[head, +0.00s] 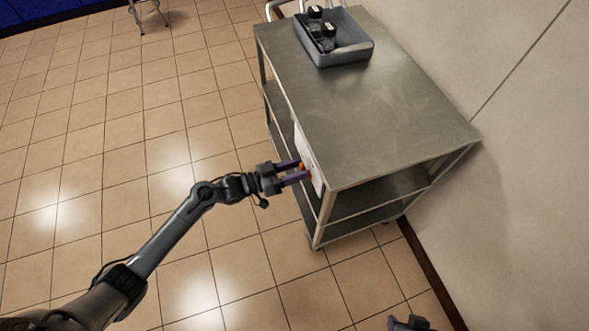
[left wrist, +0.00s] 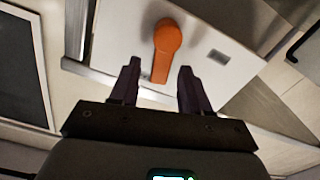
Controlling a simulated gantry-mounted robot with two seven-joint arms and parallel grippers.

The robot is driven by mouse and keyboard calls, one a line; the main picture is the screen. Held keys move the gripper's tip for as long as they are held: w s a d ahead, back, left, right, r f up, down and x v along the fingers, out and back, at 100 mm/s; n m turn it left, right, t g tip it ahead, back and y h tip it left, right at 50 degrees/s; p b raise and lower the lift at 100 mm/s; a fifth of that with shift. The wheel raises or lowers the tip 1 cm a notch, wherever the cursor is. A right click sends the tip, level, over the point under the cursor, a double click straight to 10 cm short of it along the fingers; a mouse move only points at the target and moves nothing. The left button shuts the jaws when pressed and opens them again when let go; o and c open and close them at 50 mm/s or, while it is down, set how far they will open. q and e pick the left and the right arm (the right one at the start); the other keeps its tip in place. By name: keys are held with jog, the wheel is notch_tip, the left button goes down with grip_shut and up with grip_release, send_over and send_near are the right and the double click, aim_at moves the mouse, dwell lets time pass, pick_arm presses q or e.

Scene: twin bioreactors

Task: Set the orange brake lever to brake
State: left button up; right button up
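The orange brake lever (left wrist: 167,38) is mounted on a white panel (left wrist: 118,33) in the left wrist view. Its rounded pivot end is at the top, and its narrower arm points down in the picture. My left gripper (left wrist: 159,67) is open, with the lever's free end between its two dark fingers and a visible gap on each side. In the head view, my left gripper (head: 304,170) reaches the panel on the cart's left side, and only a bit of orange shows between the fingertips. My right gripper (head: 408,323) barely shows at the bottom edge; its fingers cannot be made out.
The metal cart (head: 390,95) has lower shelves and stands close to the wall (head: 510,170). A grey tray (head: 345,54) with dark items sits on its top. The tiled floor (head: 100,150) left of the cart is mostly clear. A stool (head: 148,8) stands far back.

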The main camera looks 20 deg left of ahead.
pick_arm(q)
grip_shut()
jog(key=shift+s+d+r+m+p, duration=0.1)
jog(key=shift+s+m+p, duration=0.15)
jog(key=shift+m, duration=0.45)
jog(key=shift+s+d+m, duration=0.1)
jog(key=shift+d+m, duration=0.1)
jog(key=shift+m, duration=0.6)
jog(key=shift+o, duration=0.3)
grip_release()
jog(key=p+v, duration=0.2)
jog(key=v, duration=0.8)
jog(key=shift+s+a, duration=0.3)
